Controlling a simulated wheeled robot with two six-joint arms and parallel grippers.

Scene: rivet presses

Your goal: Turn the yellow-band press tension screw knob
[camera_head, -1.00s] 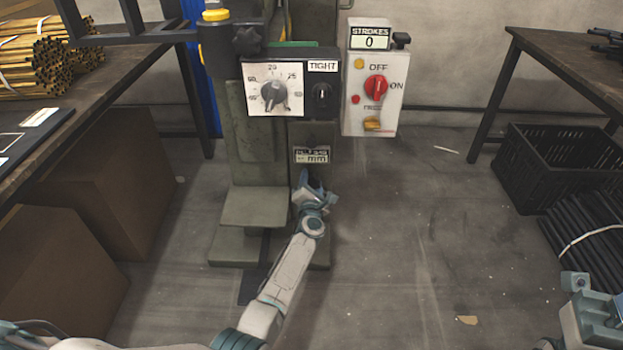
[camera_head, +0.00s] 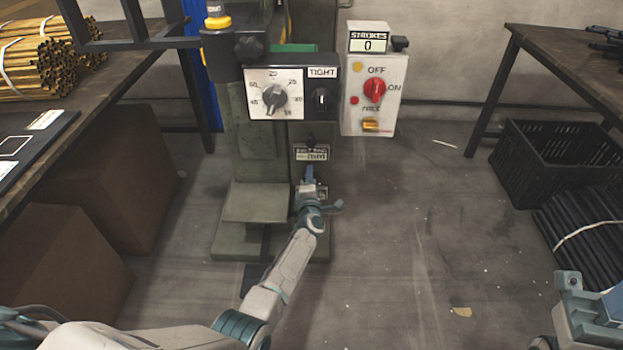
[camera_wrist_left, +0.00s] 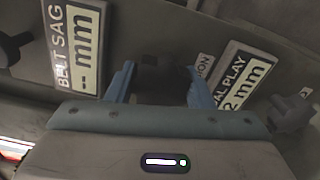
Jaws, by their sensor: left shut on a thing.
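The press with the yellow band (camera_head: 217,22) stands left of centre in the head view, with a dial panel (camera_head: 272,95) and a small BELT SAG display (camera_head: 311,153) on its front. My left gripper (camera_head: 309,184) is low on the press front, just below that display. In the left wrist view, its two blue fingers (camera_wrist_left: 160,90) sit either side of a dark knob (camera_wrist_left: 160,68), shut on it. A partly hidden label ending in "ON" (camera_wrist_left: 205,66) is beside the knob. My right gripper (camera_head: 588,300) shows partly at the lower right, its jaws unclear.
In the wrist view, one dark knob (camera_wrist_left: 12,48) is left of the BELT SAG plate (camera_wrist_left: 72,45) and another (camera_wrist_left: 292,112) is by the PLAY plate (camera_wrist_left: 240,75). A switch box (camera_head: 374,80) hangs right of the press.

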